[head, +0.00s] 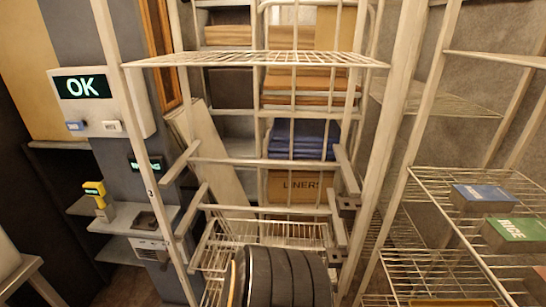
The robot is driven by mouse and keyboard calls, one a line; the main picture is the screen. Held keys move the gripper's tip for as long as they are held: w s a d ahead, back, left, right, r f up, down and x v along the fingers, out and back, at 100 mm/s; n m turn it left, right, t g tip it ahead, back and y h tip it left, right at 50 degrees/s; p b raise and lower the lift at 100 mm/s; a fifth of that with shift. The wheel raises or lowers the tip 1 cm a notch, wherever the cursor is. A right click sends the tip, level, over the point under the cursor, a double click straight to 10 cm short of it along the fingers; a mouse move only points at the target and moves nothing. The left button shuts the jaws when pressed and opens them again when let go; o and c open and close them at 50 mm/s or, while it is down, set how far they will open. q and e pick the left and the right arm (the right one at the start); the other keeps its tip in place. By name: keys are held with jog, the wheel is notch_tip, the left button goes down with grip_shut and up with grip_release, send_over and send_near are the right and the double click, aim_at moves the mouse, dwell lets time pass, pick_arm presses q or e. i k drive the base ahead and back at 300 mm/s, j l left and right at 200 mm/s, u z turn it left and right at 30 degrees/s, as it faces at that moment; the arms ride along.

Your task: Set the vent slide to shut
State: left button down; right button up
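No part is clearly recognisable as the vent slide. A small pale panel with dark slots (150,244) sits low on the left wall unit, partly behind a white rack post; I cannot tell whether it is the vent or how any slide on it is set. Above it a pale shelf (105,215) holds a dark square inset plate (146,220). Neither of my grippers shows in the head view.
A wall box (120,124) shows a green OK display (82,86). A yellow handheld device (96,193) stands below it. A white wire rack (255,60) fills the middle, with a dark ribbed rounded object (285,278) at its foot. Wire shelves with boxes (487,197) stand right.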

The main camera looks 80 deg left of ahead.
aim_at(164, 257)
jog(key=u, duration=3.9)
